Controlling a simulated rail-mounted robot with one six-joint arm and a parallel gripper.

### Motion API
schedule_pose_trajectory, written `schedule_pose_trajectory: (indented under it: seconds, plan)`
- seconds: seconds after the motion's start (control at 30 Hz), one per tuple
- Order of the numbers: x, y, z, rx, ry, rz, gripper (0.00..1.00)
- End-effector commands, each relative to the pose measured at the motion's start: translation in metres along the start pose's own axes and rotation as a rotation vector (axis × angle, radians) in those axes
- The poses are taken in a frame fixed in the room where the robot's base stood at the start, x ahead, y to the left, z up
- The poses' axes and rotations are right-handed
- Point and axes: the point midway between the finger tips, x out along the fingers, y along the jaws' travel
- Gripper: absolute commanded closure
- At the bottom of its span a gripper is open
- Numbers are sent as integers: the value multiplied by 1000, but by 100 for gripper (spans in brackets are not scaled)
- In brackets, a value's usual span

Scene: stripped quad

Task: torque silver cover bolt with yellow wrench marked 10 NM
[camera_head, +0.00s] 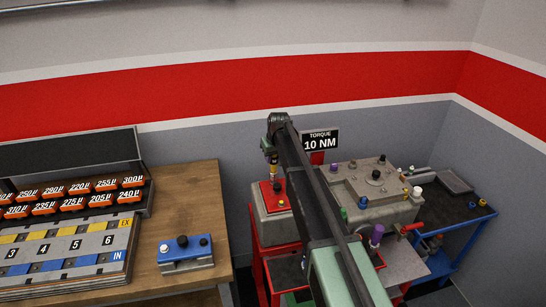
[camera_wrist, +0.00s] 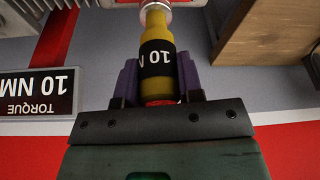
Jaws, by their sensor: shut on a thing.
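My gripper (camera_wrist: 159,72) is shut around a yellow wrench (camera_wrist: 155,22) with a black band; "10 N" can be read on it. In the head view the wrench (camera_head: 273,171) hangs upright below my gripper (camera_head: 268,150), over a red plate (camera_head: 273,195) on a grey housing. In the wrist view the wrench's far end meets a silver ring-like part at the top edge. I cannot tell whether its tip touches a bolt. No silver cover bolt can be made out for sure; the spot under the wrench is too small and partly hidden.
A "TORQUE 10 NM" sign (camera_head: 320,142) stands right behind my arm. A grey engine block (camera_head: 345,190) with coloured caps lies to the right, beside a blue cart (camera_head: 460,230). A wooden bench (camera_head: 195,205) at left bears a blue-topped fixture (camera_head: 186,250) and labelled orange pieces.

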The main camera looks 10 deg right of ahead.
Motion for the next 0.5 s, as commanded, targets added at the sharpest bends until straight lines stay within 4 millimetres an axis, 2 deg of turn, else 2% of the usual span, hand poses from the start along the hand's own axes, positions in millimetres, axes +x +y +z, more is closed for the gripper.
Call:
schedule_pose_trajectory:
  seconds: [0.07, 0.2, 0.33, 0.5]
  plan:
    - [0, 0, 0, -13, 0, -4, 94]
    - [-1, 0, 0, -168, -1, -48, 94]
    - [-1, -1, 0, -216, -1, -61, 94]
    - [-1, -1, 0, -385, 0, -109, 94]
